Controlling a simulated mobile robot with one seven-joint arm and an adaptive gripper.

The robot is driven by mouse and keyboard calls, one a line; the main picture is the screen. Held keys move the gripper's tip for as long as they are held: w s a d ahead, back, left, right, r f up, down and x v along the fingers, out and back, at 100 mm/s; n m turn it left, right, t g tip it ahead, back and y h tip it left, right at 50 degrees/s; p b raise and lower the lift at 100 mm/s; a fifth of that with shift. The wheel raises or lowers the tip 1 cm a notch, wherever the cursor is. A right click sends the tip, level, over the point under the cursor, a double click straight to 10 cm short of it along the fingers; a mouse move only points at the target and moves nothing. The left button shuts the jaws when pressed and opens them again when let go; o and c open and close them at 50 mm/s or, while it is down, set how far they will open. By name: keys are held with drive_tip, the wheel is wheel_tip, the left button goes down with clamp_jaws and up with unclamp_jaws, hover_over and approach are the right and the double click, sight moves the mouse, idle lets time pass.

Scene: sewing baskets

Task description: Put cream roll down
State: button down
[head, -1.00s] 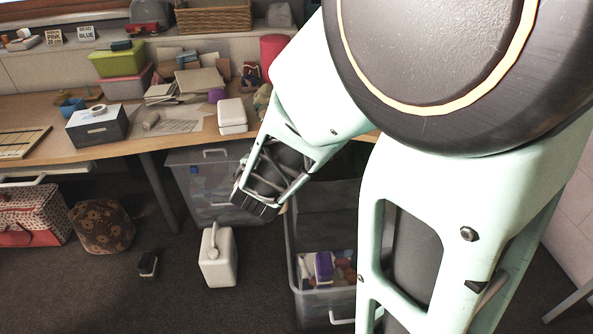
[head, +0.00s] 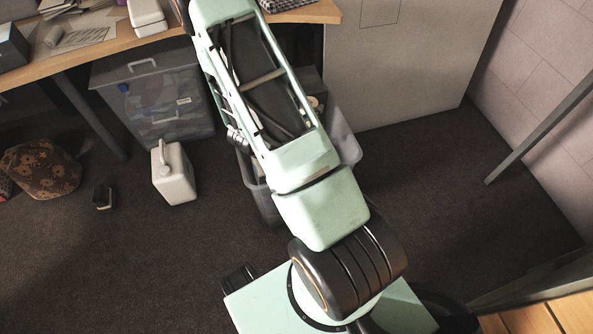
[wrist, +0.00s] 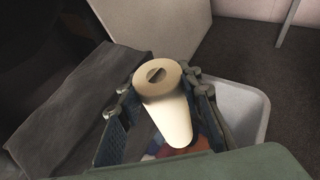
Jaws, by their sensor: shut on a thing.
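The cream roll (wrist: 168,112) is a pale hollow tube. In the wrist view it stands lengthwise between the fingers of my gripper (wrist: 160,98), which is shut on it, with its open end upward in the picture. The roll shows over an open grey bin (wrist: 252,112) with blurred coloured things inside. Whether it touches them I cannot tell. In the head view my arm covers most of this bin (head: 345,143) and hides the gripper's fingertips. A small pale patch beside the arm may be part of the roll.
A lidded clear bin (head: 155,97) stands left of the open bin under the desk (head: 85,52). A white handled case (head: 174,178), a small black object (head: 104,197) and a floral pouf (head: 40,168) are on the floor.

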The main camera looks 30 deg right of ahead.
drive_tip(key=s+d+f+b, duration=0.1)
drive_tip(key=f+b, duration=0.1)
drive_tip(key=f, duration=0.5)
drive_tip(key=s+d+f+m+g+b, duration=0.1)
drive_tip(key=d+f+b, duration=0.1)
drive_tip(key=f, duration=0.4)
drive_tip(key=shift+s+f+h, duration=0.3)
drive_tip(key=shift+s+f, duration=0.05)
drive_tip(key=shift+s, duration=0.05)
drive_tip(key=shift+f, duration=0.15)
drive_tip(key=c, duration=1.4)
unclamp_jaws()
drive_tip(key=p+v, duration=0.1)
drive_tip(key=v, duration=0.5)
drive_tip(key=p+v, duration=0.2)
drive_tip(key=v, duration=0.4)
drive_tip(key=shift+w+r, duration=0.1)
drive_tip(key=shift+r, duration=0.15)
